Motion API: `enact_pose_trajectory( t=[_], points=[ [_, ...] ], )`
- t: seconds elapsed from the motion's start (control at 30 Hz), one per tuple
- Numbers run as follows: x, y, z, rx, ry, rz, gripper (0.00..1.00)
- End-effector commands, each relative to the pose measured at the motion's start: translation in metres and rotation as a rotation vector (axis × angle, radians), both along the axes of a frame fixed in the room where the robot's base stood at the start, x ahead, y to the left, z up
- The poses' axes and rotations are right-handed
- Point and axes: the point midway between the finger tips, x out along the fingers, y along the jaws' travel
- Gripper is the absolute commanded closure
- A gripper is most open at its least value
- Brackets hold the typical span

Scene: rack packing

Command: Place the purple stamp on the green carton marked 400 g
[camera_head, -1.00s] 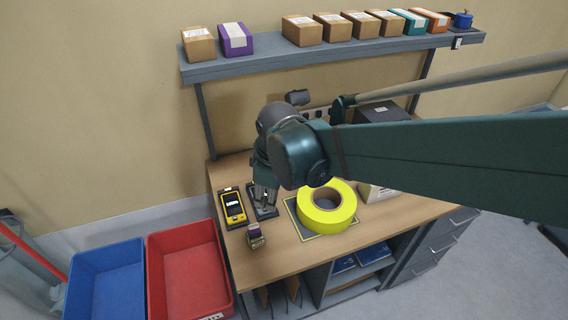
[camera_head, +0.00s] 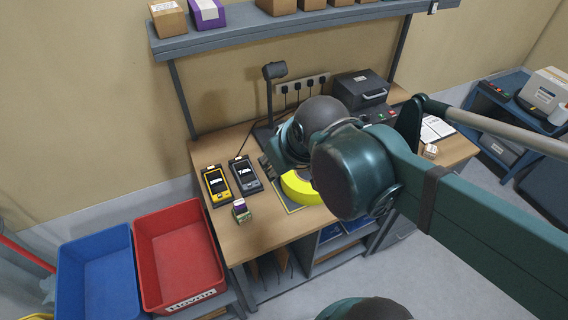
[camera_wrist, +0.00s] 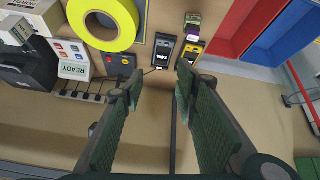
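A small block with a purple patch on top and an olive-green body (camera_head: 240,211) stands near the front left of the desk. It also shows at the top of the wrist view (camera_wrist: 193,20). I cannot tell whether it is the stamp, a carton, or one on the other. I cannot read a 400 g mark on anything. My gripper (camera_wrist: 160,74) is open and empty, its two fingers wide apart, with the wall and desk edge beyond them. In the head view my own arm mostly hides it.
Two handheld devices, yellow (camera_head: 216,185) and dark (camera_head: 245,176), lie beside the block. A yellow tape roll (camera_head: 298,188) lies to the right. Red (camera_head: 180,258) and blue (camera_head: 98,280) bins stand left. The shelf (camera_head: 250,35) bears cartons, one purple (camera_head: 207,13).

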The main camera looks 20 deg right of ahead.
Motion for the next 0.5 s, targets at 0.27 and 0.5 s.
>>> enact_pose_trajectory(
  t=[0.27,0.5],
  points=[
    [-0.014,-0.008,0.007,0.067,-0.054,-0.118,0.70],
    [-0.015,-0.009,0.008,0.078,-0.063,-0.137,0.70]
  ],
)
